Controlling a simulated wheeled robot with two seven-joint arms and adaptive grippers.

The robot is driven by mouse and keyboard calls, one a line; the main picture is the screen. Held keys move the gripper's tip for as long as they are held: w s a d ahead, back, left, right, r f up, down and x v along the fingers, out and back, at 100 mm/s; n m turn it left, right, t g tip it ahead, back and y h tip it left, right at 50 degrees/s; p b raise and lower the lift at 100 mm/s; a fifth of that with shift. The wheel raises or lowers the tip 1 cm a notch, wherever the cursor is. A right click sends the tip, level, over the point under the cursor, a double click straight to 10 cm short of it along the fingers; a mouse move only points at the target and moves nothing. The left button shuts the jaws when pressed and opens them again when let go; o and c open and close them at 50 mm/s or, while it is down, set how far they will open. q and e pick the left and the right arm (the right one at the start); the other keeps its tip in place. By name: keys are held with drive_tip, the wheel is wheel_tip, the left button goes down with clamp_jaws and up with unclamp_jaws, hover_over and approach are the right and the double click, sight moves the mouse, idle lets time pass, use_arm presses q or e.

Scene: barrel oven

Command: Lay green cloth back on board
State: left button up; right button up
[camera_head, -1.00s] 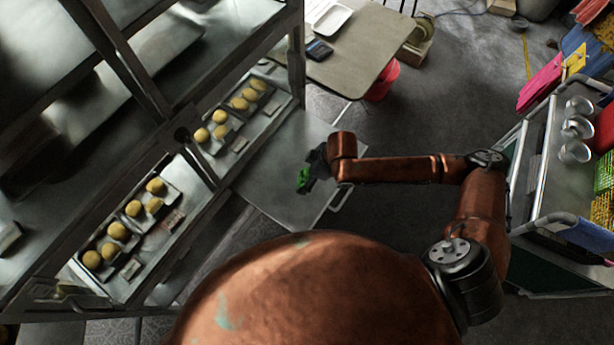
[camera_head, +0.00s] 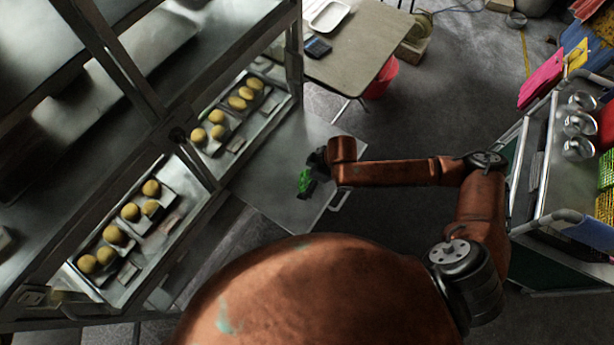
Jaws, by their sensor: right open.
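The green cloth (camera_head: 304,183) shows as a small bright green patch on or just above a flat grey board (camera_head: 272,188) that juts out from the rack. My right gripper (camera_head: 312,174) is open, directly at the cloth, with its dark fingers around or beside it. I cannot tell whether the fingers touch the cloth, and part of it is hidden by the gripper. My left gripper is not in view.
A metal rack (camera_head: 178,133) with trays of yellow buns (camera_head: 130,211) stands at left. A table (camera_head: 362,45) with a white tray is at the back, a red bucket (camera_head: 381,78) beside it. A cart (camera_head: 552,165) with metal bowls stands at right.

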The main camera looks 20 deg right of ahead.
use_arm(q)
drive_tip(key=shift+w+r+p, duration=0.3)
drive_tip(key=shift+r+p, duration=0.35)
drive_tip(key=shift+p, duration=0.05)
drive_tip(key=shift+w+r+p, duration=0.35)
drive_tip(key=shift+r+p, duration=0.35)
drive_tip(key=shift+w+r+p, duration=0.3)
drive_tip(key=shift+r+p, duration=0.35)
drive_tip(key=shift+p, duration=0.05)
use_arm(e)
drive_tip(key=v, duration=1.2)
drive_tip(key=shift+d, duration=0.1)
